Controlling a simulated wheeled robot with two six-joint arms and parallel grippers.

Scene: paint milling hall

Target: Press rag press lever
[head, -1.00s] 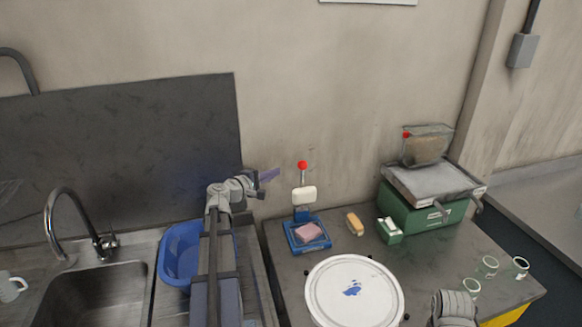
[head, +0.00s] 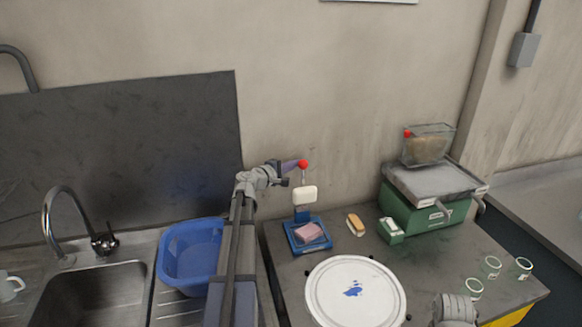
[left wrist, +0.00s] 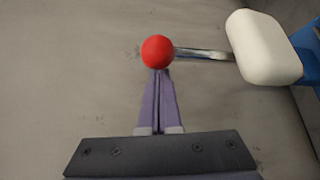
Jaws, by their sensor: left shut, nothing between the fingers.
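The rag press (head: 307,233) has a blue base, a pale white block (head: 305,195) on its post and a lever ending in a red ball knob (head: 303,164). A pink rag (head: 309,232) lies on its base. The lever stands up. My left gripper (head: 297,165) is shut and empty, its tips right at the knob. In the left wrist view the red knob (left wrist: 158,52) sits just beyond the closed purple fingertips (left wrist: 158,72); I cannot tell whether they touch. Part of my right arm shows at the bottom right, but its gripper is out of view.
A white round lid (head: 354,290) with a blue smear stands in front of the press. A brush (head: 355,224), a green box (head: 391,230) and a green machine (head: 424,208) are to the right. A blue basin (head: 190,252) and sink are left. Several glass jars stand at far right.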

